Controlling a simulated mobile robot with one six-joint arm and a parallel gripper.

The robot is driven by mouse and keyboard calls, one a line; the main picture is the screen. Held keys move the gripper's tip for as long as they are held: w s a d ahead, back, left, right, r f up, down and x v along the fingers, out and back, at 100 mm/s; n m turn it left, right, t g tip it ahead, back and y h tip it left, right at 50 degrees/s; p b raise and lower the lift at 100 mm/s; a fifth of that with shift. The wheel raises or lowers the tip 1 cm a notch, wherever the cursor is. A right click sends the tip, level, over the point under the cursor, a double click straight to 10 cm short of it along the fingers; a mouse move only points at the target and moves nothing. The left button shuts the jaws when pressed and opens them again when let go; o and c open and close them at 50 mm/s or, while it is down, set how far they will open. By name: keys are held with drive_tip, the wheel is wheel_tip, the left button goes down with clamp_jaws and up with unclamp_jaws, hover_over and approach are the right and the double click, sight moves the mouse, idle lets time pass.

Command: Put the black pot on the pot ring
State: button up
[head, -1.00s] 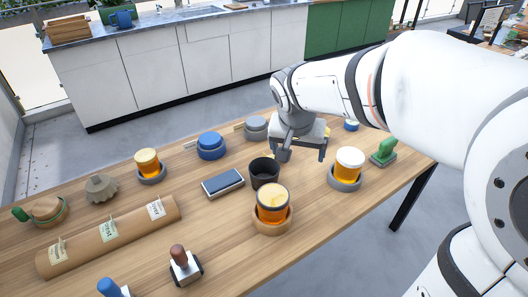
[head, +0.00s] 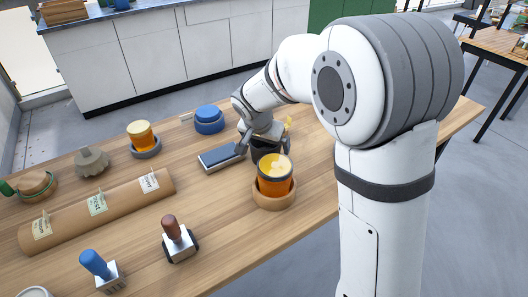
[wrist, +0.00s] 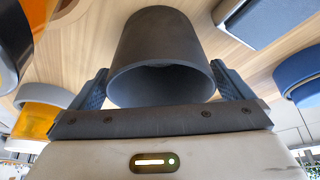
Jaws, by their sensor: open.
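The black pot (head: 262,155) stands on the wooden table, partly hidden behind an amber honey jar and my gripper. In the wrist view the black pot (wrist: 162,50) lies between the two fingers, its open rim facing the camera. My gripper (head: 265,140) is open, one finger on each side of the pot; I cannot tell whether they touch it. It also shows in the wrist view (wrist: 162,88). Round ring-like bases show: a wooden one (head: 273,200) under the near honey jar and a grey one (head: 147,153) under the left jar. I cannot tell which is the pot ring.
The near honey jar (head: 275,174) stands close in front of the pot. A dark blue case (head: 222,157) lies just left. A blue round object (head: 208,120) is behind it. Stamps (head: 178,240) and a paper roll (head: 95,212) occupy the left and front. My arm hides the table's right side.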

drive_tip(key=shift+w+f, duration=0.1)
drive_tip(key=shift+f, duration=0.15)
drive_tip(key=shift+c, duration=0.4)
drive_tip(key=shift+r, duration=0.1)
drive_tip(key=c, duration=1.1)
